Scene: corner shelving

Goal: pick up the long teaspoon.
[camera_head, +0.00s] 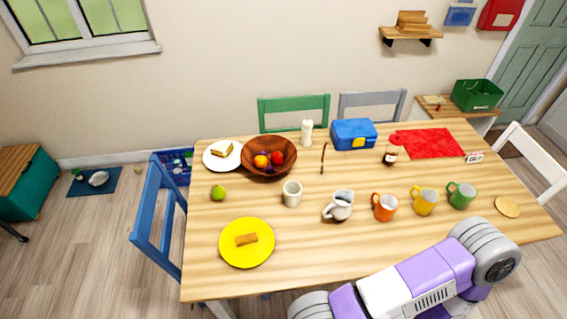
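A thin, dark reddish-brown item that looks like the long teaspoon (323,158) is at the back middle of the wooden table (300,250). One of my purple and white arms crosses the lower right of the view, over the table's near edge. Neither of my grippers shows, so I cannot see what they hold.
Left of the spoon stand a wooden fruit bowl (248,163) and the candle (307,133); right, the blue lunch box (353,134) and a bottle (391,152). Nearer are a beige cup (292,193), a white jug (339,205) and several mugs. Chairs surround the table.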

